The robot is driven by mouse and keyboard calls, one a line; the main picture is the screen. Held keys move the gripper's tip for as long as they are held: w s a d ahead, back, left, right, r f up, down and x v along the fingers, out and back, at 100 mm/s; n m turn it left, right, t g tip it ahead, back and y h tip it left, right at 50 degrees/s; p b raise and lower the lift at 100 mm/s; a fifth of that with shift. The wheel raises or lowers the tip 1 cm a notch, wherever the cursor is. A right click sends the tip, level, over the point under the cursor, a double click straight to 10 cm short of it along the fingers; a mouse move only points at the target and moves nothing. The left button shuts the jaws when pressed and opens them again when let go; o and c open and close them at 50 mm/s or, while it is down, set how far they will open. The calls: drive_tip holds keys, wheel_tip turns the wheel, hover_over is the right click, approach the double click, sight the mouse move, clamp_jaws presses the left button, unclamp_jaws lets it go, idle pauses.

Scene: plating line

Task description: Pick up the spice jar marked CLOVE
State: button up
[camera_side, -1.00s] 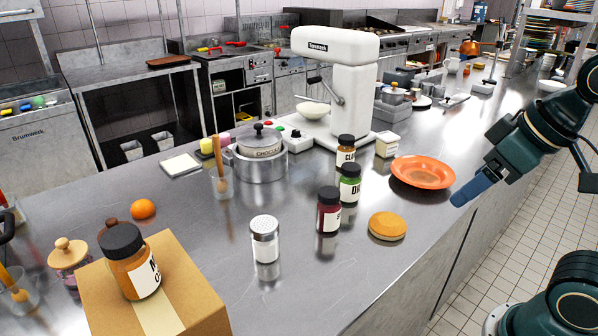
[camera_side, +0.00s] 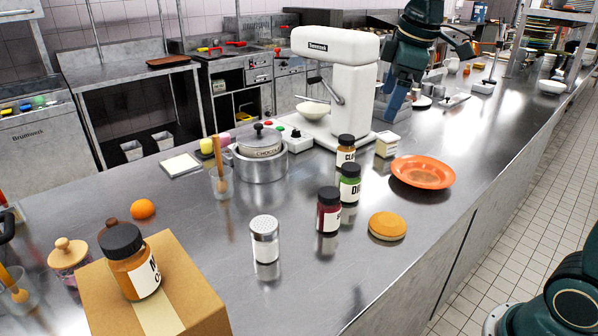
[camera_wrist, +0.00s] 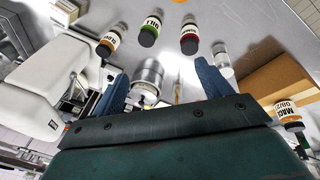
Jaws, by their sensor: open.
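The spice jar whose label begins CLO (camera_side: 346,156) stands upright on the steel counter, with a black lid and a partly hidden label. A green jar (camera_side: 349,190) stands in front of it and covers its lower part. In the wrist view the CLO jar (camera_wrist: 113,37) is at the upper left, beside the green jar (camera_wrist: 151,27). My gripper (camera_side: 396,100) is raised above the counter, behind and to the right of the jar, near the white mixer. In the wrist view my gripper (camera_wrist: 163,72) has its blue fingers spread, with nothing held between them.
A dark red jar (camera_side: 328,212) stands close to the green one. A white mixer (camera_side: 352,95) rises behind the jars. An orange plate (camera_side: 422,170), a bun (camera_side: 387,226), a small white box (camera_side: 387,145) and a metal-topped shaker (camera_side: 265,240) are around. A pot (camera_side: 259,167) stands left.

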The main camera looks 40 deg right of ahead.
drive_tip(key=w+d+f+n+g, duration=0.1)
drive_tip(key=w+d+f+n, duration=0.15)
drive_tip(key=w, duration=0.55)
drive_tip(key=n+g, duration=0.2)
drive_tip(key=n, duration=0.4)
approach(347, 137)
drive_tip(key=s+a, duration=0.3)
drive_tip(key=a, duration=0.1)
drive_tip(key=w+d+f+n, duration=0.1)
drive_tip(key=f, duration=0.1)
drive_tip(key=w+d+f+n, duration=0.1)
drive_tip(key=f, duration=0.1)
drive_tip(key=w+d+f+n, duration=0.1)
drive_tip(key=f, duration=0.1)
drive_tip(key=shift+d+f, duration=0.3)
drive_tip(key=shift+f, duration=0.1)
drive_tip(key=shift+w+d+f, duration=0.15)
drive_tip(key=shift+d+f, duration=0.1)
drive_tip(key=shift+f, duration=4)
drive_tip(key=c, duration=1.2)
drive_tip(key=shift+r, duration=0.1)
